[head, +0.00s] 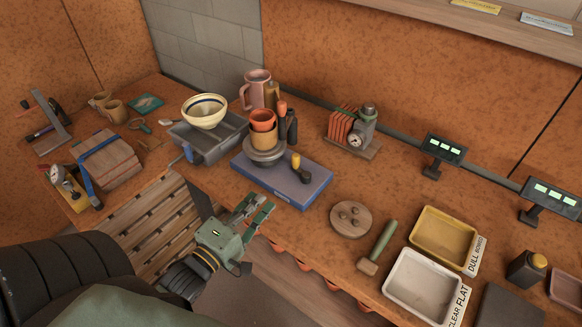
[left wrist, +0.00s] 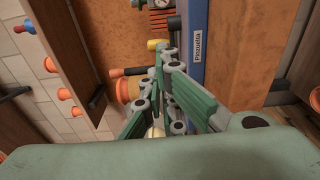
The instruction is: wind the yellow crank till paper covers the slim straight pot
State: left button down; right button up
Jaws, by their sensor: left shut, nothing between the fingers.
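The yellow crank (head: 296,160) stands at the front right of a grey round turntable (head: 265,153) on a blue base (head: 300,189). A yellow knob (left wrist: 153,44) shows beyond the fingers in the left wrist view, beside the blue base (left wrist: 191,65). A tan straight-sided pot (head: 264,139) stands on the turntable, with orange pots above it. I cannot tell whether it is the slim pot, and I make out no paper. My left gripper (head: 265,208) is shut and empty, in front of the blue base and apart from the crank. My right gripper is out of view.
A grey tray (head: 190,152) carrying a cream bowl (head: 205,113) is left of the base. A pink jug (head: 256,93) and dark bottle (head: 291,128) stand behind. A round wooden board (head: 342,228) lies right. The bench front edge is close to my left gripper.

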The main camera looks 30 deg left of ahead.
aim_at(293, 165)
pick_arm(q)
jog(key=w, duration=0.3)
jog(key=shift+w+r+p, duration=0.2)
jog(key=shift+p, duration=0.15)
jog(key=w+p, duration=0.1)
jog(key=w, duration=0.6)
jog(key=shift+w+p, duration=0.3)
jog(key=shift+w, duration=0.05)
jog(key=shift+w+d+f, duration=0.1)
jog(key=shift+w+f, duration=0.1)
jog(key=shift+w, duration=0.65)
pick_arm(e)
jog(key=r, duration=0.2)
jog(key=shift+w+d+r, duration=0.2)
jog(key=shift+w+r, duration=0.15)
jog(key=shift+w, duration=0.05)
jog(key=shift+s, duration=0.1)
